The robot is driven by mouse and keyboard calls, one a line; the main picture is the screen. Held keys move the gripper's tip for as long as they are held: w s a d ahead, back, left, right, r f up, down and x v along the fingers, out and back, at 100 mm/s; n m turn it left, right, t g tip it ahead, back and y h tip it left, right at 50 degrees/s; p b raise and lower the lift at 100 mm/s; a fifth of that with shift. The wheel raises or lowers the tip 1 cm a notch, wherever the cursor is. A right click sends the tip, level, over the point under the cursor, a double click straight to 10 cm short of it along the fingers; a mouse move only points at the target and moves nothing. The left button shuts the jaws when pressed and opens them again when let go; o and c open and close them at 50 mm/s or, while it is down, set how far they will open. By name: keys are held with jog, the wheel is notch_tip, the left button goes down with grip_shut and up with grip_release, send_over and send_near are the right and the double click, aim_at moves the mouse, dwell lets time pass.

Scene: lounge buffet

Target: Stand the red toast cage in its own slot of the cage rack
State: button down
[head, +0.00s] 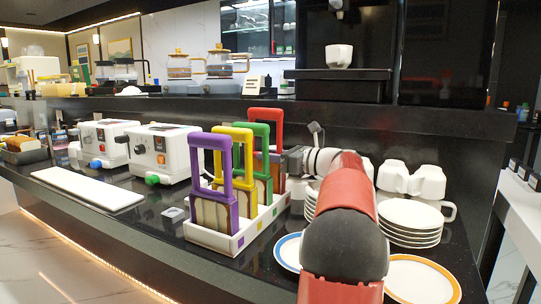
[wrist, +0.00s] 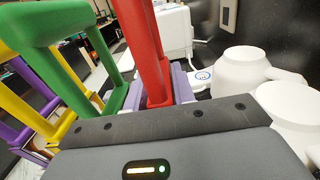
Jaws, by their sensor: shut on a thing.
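The red toast cage (head: 266,116) is upright at the far end of the white cage rack (head: 232,243), behind the green cage (head: 258,130). Its top bar stands clearly higher than the green one. Its lower part is mostly hidden, so I cannot tell whether it touches its slot. My gripper (head: 286,162) reaches in from the right and is shut on the red cage. In the wrist view the red handle (wrist: 143,45) rises between lilac fingers (wrist: 180,85). The purple (head: 212,140) and yellow (head: 233,134) cages stand in the nearer slots with toast.
Stacked white plates (head: 410,220) and white cups (head: 428,182) stand close on the right. Orange-rimmed (head: 423,279) and blue-rimmed (head: 288,252) plates lie in front. Two white toasters (head: 163,152) and a long white board (head: 86,188) are left of the rack.

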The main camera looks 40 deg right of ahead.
aim_at(271, 168)
jog(key=shift+f+b, duration=0.55)
jog(key=shift+f, duration=0.55)
jog(key=shift+d+f+b, duration=0.1)
jog(key=shift+f+b, duration=0.2)
jog(key=shift+f, duration=0.45)
jog(key=shift+r, duration=0.1)
jog(key=shift+r+p, duration=1.9)
jog(key=shift+p, duration=0.2)
jog(key=shift+f+b, duration=0.5)
jog(key=shift+f, duration=0.7)
